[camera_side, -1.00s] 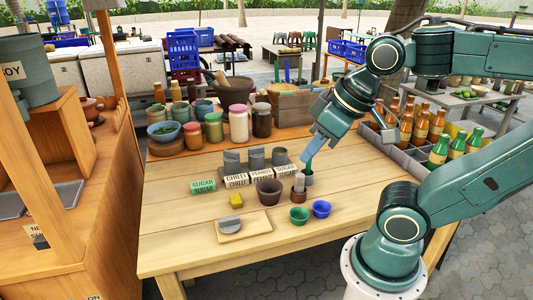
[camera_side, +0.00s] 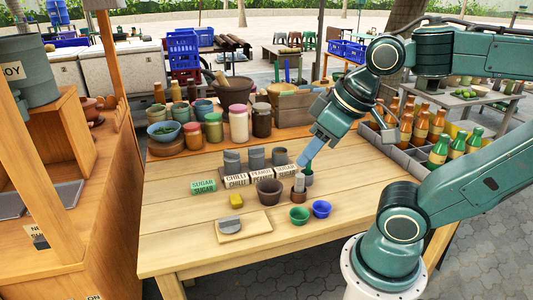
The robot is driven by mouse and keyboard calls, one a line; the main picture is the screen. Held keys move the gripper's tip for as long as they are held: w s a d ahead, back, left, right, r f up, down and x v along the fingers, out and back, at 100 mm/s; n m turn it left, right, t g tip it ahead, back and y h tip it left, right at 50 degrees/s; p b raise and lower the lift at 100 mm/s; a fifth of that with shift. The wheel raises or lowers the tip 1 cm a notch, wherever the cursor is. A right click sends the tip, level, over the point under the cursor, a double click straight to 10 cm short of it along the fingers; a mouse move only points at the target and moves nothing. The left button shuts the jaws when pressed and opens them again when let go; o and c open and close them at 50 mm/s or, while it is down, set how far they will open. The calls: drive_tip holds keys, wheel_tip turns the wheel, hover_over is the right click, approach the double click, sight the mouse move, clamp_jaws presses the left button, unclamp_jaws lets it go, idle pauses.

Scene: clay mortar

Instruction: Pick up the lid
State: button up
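A grey, round-edged piece (camera_side: 229,224) that may be the lid rests on a small wooden board (camera_side: 245,226) near the front left of the table. Three grey pots (camera_side: 256,158) stand behind the label blocks, and I cannot tell whether any has a separate lid. My gripper (camera_side: 304,162) points down and left above the right end of the label row, behind a small brown cup with a pale stick (camera_side: 299,187). It is well to the right of the board. A dark green cup (camera_side: 308,178) sits just below it. The finger gap is too small to make out.
A brown clay bowl (camera_side: 269,192), a green cup (camera_side: 299,215), a blue cup (camera_side: 321,209) and a yellow block (camera_side: 236,200) stand mid-table. Jars (camera_side: 238,124) line the back. Bottles in a grey crate (camera_side: 409,160) stand right.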

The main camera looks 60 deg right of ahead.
drive_tip(key=o, duration=1)
drive_tip(key=n+g+y, duration=0.2)
drive_tip(key=n+y, duration=0.1)
drive_tip(key=n, duration=0.6)
hover_over(232, 218)
drive_tip(key=s+d, duration=0.4)
wheel_tip(232, 218, down, 19)
drive_tip(key=shift+w+a, duration=0.1)
drive_tip(key=shift+w, duration=0.05)
drive_tip(key=shift+x, duration=4.2)
